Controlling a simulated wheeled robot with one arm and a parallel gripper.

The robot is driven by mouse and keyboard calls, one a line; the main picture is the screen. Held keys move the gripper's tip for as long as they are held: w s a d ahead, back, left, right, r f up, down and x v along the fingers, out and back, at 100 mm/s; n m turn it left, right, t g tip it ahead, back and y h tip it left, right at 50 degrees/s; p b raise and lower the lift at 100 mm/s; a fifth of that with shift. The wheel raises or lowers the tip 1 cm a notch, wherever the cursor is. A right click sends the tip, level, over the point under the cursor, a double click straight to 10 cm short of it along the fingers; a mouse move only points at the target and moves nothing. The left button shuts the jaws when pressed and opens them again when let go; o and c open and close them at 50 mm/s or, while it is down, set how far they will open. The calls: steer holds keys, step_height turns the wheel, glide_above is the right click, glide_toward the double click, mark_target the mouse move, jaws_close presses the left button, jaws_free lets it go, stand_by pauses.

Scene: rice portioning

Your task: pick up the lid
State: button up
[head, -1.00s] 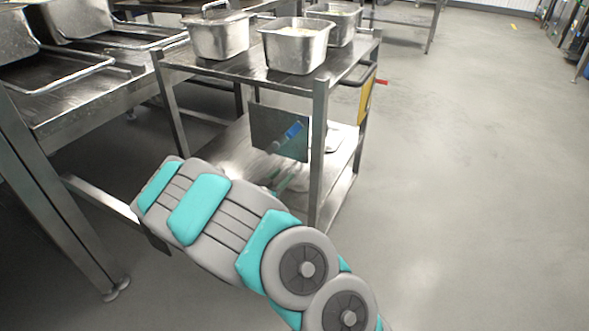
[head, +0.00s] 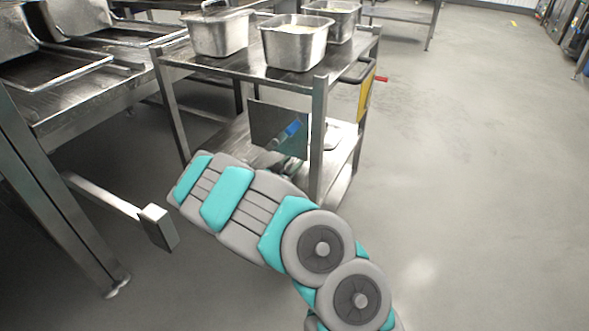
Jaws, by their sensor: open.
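A steel pan (head: 222,38) at the back left of the cart's top has a lid (head: 213,14) with a raised handle on it. My arm crosses the lower middle of the view, in front of and below the cart's near side.
Two open steel pans (head: 293,50) (head: 338,27) with pale contents stand right of the lidded pan on the steel cart (head: 200,62). A dark panel (head: 265,122) with a blue item is on its lower level. A steel table (head: 75,95) stands left. Floor at right is clear.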

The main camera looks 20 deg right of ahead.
steer(key=shift+c, duration=0.2)
jaws_close()
stand_by(1.3)
